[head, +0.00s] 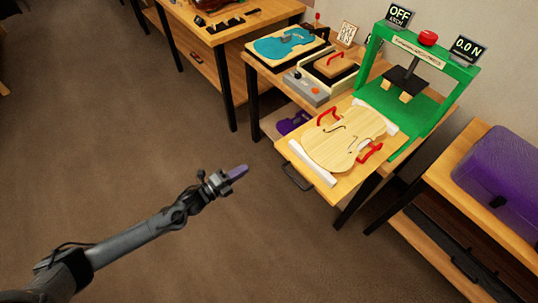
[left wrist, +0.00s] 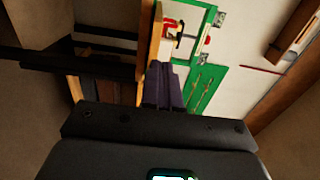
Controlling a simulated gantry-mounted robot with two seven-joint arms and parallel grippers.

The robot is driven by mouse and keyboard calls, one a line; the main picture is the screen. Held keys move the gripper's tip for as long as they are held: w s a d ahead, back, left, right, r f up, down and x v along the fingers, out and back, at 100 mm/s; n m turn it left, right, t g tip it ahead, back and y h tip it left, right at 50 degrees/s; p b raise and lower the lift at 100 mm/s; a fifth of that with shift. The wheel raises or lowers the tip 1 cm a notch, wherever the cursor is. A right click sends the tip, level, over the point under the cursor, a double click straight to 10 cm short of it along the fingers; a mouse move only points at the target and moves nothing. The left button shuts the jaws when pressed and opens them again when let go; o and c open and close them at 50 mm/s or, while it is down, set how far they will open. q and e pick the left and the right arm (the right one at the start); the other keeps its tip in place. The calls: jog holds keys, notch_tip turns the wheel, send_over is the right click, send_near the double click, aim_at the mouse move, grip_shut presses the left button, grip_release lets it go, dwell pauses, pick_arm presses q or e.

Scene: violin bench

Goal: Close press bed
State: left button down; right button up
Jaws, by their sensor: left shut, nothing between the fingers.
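The press (head: 424,48) has a green frame and stands at the upper right of the head view. Its flat wooden bed (head: 292,158) is pulled out toward the front, with a dark handle (head: 294,178) on its front edge. A pale violin plate (head: 335,145) lies on the bed, with red handles (head: 370,152) and white rolls (head: 312,163) around it. My left gripper (head: 240,171) is shut and empty, in the air left of the bed handle and apart from it. In the left wrist view its purple fingers (left wrist: 163,88) point toward the green frame (left wrist: 207,75). My right gripper is not in view.
A blue violin form (head: 287,43) and a grey box with an orange button (head: 308,89) stand on the bench left of the press. A purple case (head: 500,165) lies on the right-hand bench. The floor (head: 150,150) in front is clear.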

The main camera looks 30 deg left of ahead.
aim_at(277, 147)
pick_arm(q)
jog(key=b+x, duration=0.2)
jog(key=x, duration=1.1)
jog(key=shift+w+d, duration=0.1)
jog(key=shift+w, duration=0.15)
